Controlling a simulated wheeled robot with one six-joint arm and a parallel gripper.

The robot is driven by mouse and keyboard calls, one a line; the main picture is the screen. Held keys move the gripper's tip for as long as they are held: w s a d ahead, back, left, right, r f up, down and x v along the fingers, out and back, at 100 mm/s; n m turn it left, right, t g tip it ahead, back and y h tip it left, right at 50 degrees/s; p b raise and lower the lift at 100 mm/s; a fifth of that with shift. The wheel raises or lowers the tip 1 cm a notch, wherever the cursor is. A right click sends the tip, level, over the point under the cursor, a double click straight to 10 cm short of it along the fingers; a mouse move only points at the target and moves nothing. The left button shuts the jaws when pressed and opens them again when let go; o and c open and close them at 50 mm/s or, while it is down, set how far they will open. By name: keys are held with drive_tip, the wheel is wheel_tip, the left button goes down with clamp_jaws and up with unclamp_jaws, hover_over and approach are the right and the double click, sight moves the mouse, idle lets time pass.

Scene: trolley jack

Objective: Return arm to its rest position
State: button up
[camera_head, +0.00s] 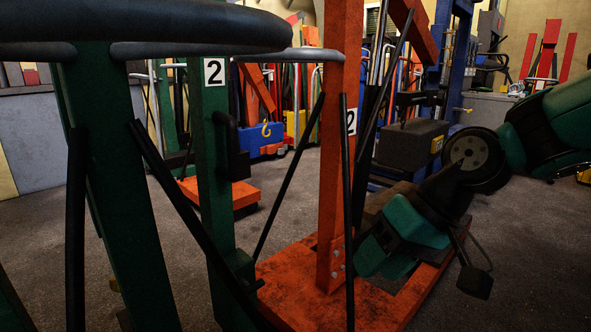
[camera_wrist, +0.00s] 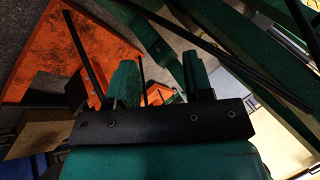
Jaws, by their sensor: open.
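My arm reaches in from the right in the head view, green and black, bent at a round dark joint. My gripper (camera_head: 384,262) points down and left, low over the orange base (camera_head: 300,285) of a trolley jack, beside its orange post (camera_head: 338,150). In the wrist view my gripper (camera_wrist: 160,78) shows two green fingers spread apart with nothing between them. The orange base (camera_wrist: 50,60) lies beyond them there. Whether the gripper touches the jack cannot be told.
A green jack frame (camera_head: 112,170) with dark struts stands close at the left. Another green post (camera_head: 212,150) marked 2 stands behind it. A dark box (camera_head: 410,145) sits behind the orange post. Bare floor (camera_head: 535,260) is open at right.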

drive_tip(key=s+d+n+h, duration=0.2)
drive_tip(key=s+d+n, duration=0.1)
drive_tip(key=s, duration=1.2)
wheel_tip(320, 180, up, 32)
drive_tip(key=w+p, duration=0.1)
drive_tip(key=p, duration=3.1)
drive_tip(key=shift+r+g, duration=0.2)
drive_tip(key=shift+g, duration=0.1)
drive_tip(key=shift+c, duration=0.4)
